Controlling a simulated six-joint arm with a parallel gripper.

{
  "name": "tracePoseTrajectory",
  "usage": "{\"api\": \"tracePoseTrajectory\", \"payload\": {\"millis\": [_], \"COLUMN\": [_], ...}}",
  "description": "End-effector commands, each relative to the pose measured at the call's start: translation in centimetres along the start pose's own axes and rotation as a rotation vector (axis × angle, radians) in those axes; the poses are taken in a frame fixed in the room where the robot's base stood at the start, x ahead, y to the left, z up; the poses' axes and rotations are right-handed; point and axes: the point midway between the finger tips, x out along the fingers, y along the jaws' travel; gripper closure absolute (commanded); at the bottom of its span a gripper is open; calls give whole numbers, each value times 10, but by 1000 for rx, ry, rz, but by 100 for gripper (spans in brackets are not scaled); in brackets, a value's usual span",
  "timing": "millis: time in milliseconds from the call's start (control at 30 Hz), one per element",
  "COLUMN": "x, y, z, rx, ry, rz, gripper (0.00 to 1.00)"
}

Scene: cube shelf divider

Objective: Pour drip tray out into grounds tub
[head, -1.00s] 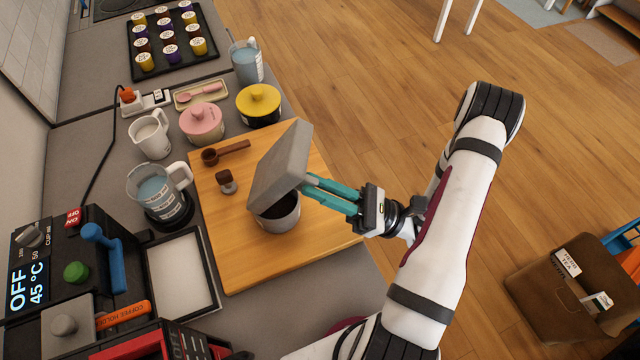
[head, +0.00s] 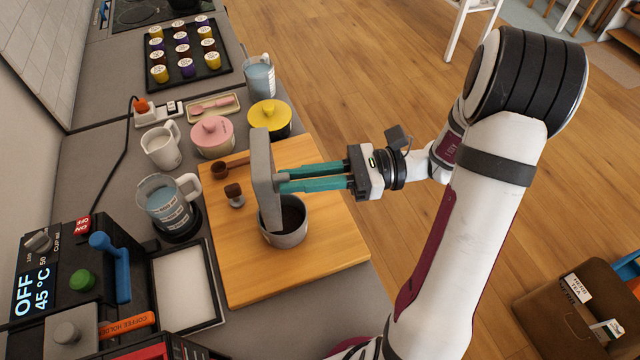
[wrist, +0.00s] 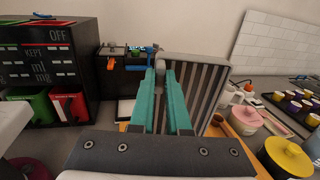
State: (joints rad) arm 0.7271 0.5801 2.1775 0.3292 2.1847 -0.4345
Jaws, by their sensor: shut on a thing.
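My gripper (head: 281,180) has teal fingers shut on the grey drip tray (head: 264,172). The tray is tipped steeply, close to upright on edge, with its lower edge over the left part of the grounds tub's mouth. In the wrist view the tray (wrist: 208,80) shows its ribbed face beyond the fingers. The grounds tub (head: 284,236) is a grey round container standing upright on the wooden board, with a dark inside. Part of its mouth is hidden by the tray. I cannot see anything falling from the tray.
The wooden board (head: 325,245) also bears a tamper (head: 236,197) and a brown scoop (head: 230,167). A glass jug (head: 165,205) and white pitcher (head: 161,147) stand left. Pink (head: 212,138) and yellow-lidded (head: 268,119) pots stand behind. The coffee machine (head: 75,285) is front left.

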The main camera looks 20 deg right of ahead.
Motion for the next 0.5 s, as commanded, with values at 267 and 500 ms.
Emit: {"api": "tracePoseTrajectory", "payload": {"millis": [267,500], "x": [63,115], "y": [1,2], "z": [18,7], "rx": [-14,-15], "ry": [458,879], "rz": [10,18], "gripper": [100,100]}}
